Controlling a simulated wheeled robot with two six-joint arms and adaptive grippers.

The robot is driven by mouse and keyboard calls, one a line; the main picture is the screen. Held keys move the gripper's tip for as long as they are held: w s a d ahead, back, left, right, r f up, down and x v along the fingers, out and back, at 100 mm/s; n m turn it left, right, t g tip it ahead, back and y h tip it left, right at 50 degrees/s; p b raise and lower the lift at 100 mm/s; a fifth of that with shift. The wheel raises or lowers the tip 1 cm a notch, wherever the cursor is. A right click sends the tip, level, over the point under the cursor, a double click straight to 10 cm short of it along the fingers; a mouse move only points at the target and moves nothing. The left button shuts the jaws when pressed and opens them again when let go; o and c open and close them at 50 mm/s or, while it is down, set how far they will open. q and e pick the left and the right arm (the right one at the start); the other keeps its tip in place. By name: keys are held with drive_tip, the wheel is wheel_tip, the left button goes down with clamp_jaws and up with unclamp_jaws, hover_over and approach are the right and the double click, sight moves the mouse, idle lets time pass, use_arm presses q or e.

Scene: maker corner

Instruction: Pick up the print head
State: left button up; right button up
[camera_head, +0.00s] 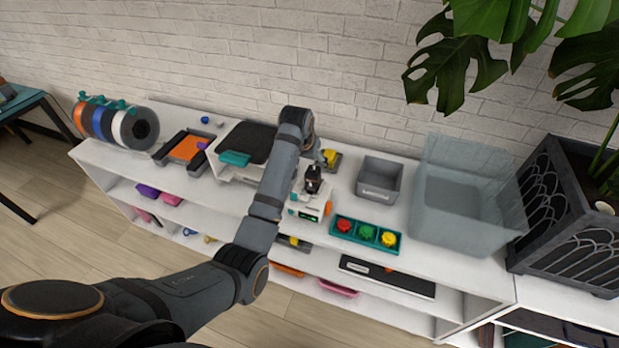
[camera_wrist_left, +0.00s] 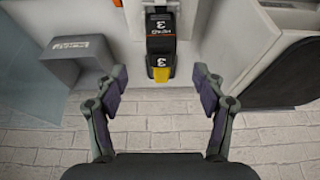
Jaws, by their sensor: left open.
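A dark block (camera_wrist_left: 160,32) with an orange stripe and a "HEAD 3" label, which looks like the print head, sits ahead of my left gripper in the left wrist view. A dark piece marked "3" with a yellow end (camera_wrist_left: 161,74) adjoins it. In the head view the dark block (camera_head: 313,181) stands upright by a white unit, with the yellow part (camera_head: 329,157) behind it. My left gripper (camera_wrist_left: 159,80) is open, its fingers spread to either side of the yellow end with clear gaps. In the head view my arm partly hides it. My right gripper is out of view.
A grey bin (camera_head: 380,180) and a clear tub (camera_head: 450,200) stand to the right on the white shelf (camera_head: 440,266). A teal tray (camera_head: 365,236) of coloured knobs is in front. A black-topped machine (camera_head: 246,142) and filament spools (camera_head: 118,125) are left. The brick wall is close behind.

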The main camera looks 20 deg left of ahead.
sight(312, 171)
use_arm(q)
drive_tip(key=x, duration=0.2)
drive_tip(key=w+x, duration=0.1)
drive_tip(key=shift+w+f+p, duration=0.1)
drive_tip(key=shift+f+p, duration=0.1)
drive_tip(key=shift+p, duration=0.2)
drive_tip(key=shift+w+d+f, duration=0.1)
drive_tip(key=shift+w+f, duration=0.1)
drive_tip(key=shift+f, duration=0.1)
drive_tip(key=shift+f+p, duration=0.3)
drive_tip(key=shift+f, duration=0.05)
drive_tip(key=x, duration=0.3)
drive_tip(key=shift+w+a+f+p, duration=0.1)
drive_tip(key=shift+a+f+p, duration=0.1)
drive_tip(key=shift+f+p, duration=0.15)
drive_tip(key=shift+w+f, duration=0.2)
drive_tip(key=shift+f, duration=0.15)
drive_tip(key=shift+s, duration=0.1)
drive_tip(key=c, duration=1.4)
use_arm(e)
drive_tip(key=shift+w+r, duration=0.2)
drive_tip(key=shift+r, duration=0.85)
